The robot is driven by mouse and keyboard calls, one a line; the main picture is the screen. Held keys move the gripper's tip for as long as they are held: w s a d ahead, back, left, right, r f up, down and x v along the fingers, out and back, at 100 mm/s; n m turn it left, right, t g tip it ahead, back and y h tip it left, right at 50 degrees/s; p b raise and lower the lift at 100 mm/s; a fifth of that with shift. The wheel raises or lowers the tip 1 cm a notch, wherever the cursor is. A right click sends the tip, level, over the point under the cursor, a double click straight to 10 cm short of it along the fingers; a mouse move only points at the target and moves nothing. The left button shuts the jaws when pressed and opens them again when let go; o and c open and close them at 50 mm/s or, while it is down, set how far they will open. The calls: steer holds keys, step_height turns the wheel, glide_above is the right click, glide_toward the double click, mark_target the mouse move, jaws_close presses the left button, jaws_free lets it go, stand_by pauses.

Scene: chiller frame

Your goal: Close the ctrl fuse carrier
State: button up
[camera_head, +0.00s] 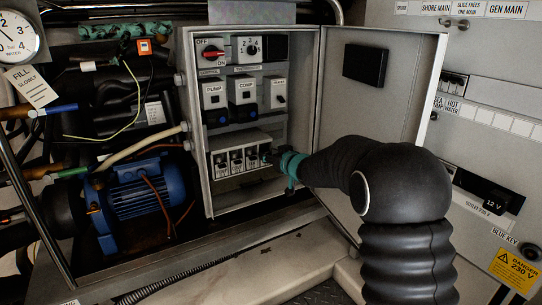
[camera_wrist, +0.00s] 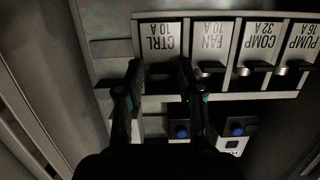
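The ctrl fuse carrier (camera_wrist: 160,42) shows in the wrist view, its label reading CTRL 10 A upside down. It is at the left end of the fuse row there, beside the FAN carrier (camera_wrist: 211,40). My gripper (camera_wrist: 159,68) has its two dark fingers apart, one near each lower side of the CTRL label. Whether the fingers touch the carrier I cannot tell. In the head view my gripper (camera_head: 270,157) is at the right end of the fuse row (camera_head: 237,160) and hides the carrier there. How far open the carrier stands is not clear.
The grey control box (camera_head: 197,130) has its door (camera_head: 372,100) swung open to the right. PUMP and COMP switches (camera_head: 214,96) sit above the fuses. A blue motor (camera_head: 143,195) stands left of the box. The COMP and PUMP carriers (camera_wrist: 258,45) continue the row.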

stand_by(0.3)
steer(key=v, duration=1.2)
steer(key=s+d+r+m+h, duration=0.2)
steer(key=s+d+m+h, duration=0.15)
steer(key=s+d, duration=0.35)
steer(key=s+d+r+m+h, duration=0.2)
steer(key=s+d+h, duration=0.3)
steer(key=s+d, duration=0.25)
steer(key=s+d+f+g, duration=0.1)
steer(key=s+f+g, duration=0.2)
steer(key=s, duration=1)
steer(key=s+d+f+m+g, duration=0.1)
steer(key=s+f+g, duration=0.3)
steer(key=s, duration=0.9)
steer(key=shift+f, duration=0.65)
steer(key=shift+d, duration=0.1)
